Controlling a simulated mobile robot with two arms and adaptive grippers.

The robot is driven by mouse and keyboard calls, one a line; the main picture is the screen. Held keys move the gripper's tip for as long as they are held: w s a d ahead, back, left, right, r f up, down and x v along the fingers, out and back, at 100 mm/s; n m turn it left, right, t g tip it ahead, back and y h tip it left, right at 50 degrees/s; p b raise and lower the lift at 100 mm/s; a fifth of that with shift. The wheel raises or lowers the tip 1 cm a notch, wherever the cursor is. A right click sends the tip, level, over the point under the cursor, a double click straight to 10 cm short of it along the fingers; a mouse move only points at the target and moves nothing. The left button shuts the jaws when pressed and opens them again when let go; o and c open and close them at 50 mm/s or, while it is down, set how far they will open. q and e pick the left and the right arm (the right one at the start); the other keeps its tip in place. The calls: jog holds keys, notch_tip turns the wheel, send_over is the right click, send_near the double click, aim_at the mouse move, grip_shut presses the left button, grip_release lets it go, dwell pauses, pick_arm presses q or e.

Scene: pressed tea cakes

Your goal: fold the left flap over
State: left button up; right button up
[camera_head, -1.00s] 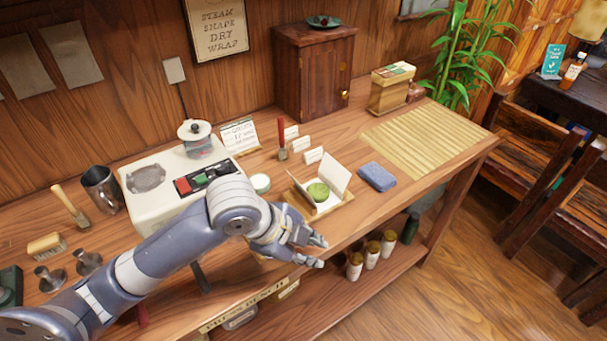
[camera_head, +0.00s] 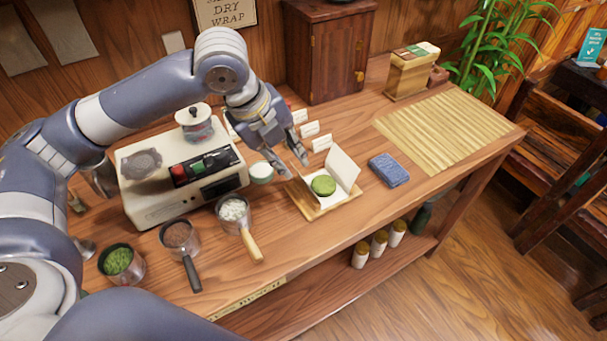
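A round green tea cake (camera_head: 323,185) lies on an unfolded white paper wrapper (camera_head: 343,168) on a small wooden tray (camera_head: 331,210). One flap stands raised at the back right of the cake. The left part of the paper lies low, partly hidden near my fingers. My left gripper (camera_head: 296,168) comes in from the back left, its fingers apart with nothing visible between them. Its fingertips are just over the tray's left edge; I cannot tell whether they touch the paper. My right gripper is out of view.
A small white-topped round container (camera_head: 261,172) stands close left of my gripper. A white machine (camera_head: 180,185) and scoops of powder (camera_head: 234,211) are further left. A blue cloth (camera_head: 388,170) and slatted mat (camera_head: 442,130) lie right. The table in front of the tray is clear.

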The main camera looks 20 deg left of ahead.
pick_arm(q)
jog(key=x, duration=0.8)
jog(key=shift+w+f, duration=0.15)
jog(key=shift+f, duration=0.25)
grip_shut()
